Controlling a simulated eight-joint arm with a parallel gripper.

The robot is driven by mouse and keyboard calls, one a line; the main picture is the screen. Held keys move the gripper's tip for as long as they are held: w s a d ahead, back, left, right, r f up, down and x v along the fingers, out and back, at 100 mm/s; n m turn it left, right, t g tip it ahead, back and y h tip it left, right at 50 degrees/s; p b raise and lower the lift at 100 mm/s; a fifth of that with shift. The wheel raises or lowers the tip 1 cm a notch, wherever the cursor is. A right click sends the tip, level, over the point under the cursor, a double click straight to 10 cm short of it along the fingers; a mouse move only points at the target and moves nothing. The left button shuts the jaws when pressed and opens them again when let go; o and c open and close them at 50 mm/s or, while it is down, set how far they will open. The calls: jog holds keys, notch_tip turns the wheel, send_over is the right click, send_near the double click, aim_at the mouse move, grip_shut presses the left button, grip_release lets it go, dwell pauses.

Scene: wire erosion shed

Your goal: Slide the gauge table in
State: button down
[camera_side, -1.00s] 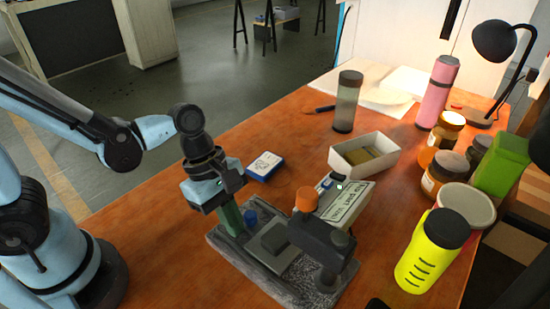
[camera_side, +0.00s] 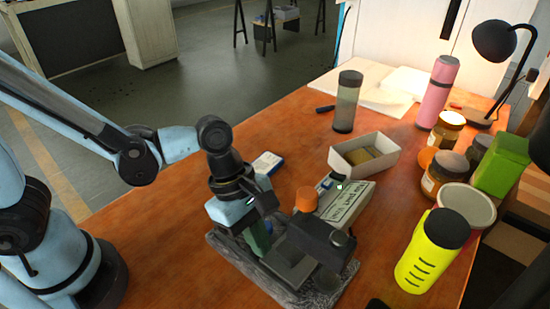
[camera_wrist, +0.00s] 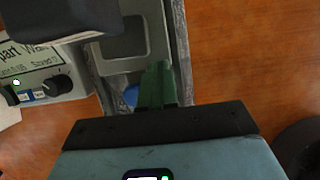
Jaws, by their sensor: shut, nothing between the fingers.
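The gauge table (camera_side: 290,267) is a grey slide with a square recessed plate, on a speckled granite base (camera_side: 328,290). In the side view it is partly under the dark gauge head (camera_side: 322,240) with an orange knob (camera_side: 306,198). My gripper (camera_side: 262,250) points down at the table's near-arm end, green fingers shut and empty. In the wrist view the shut fingers (camera_wrist: 157,70) are at the end of the table (camera_wrist: 122,45), beside a blue knob (camera_wrist: 131,95) partly hidden by them. Whether they touch the table I cannot tell.
A gauge readout box (camera_side: 347,204) with a label stands behind the gauge head. A white open box (camera_side: 365,153), a small blue-and-white box (camera_side: 267,163), a yellow bottle (camera_side: 430,255) and several jars stand around.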

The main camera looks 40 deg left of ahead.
jog(key=shift+d, duration=0.3)
jog(key=shift+a, duration=0.55)
jog(key=a, duration=0.3)
jog(key=shift+a+r, duration=0.15)
jog(key=shift+r, duration=0.2)
jog(key=v, duration=0.9)
jog(key=shift+r, duration=0.15)
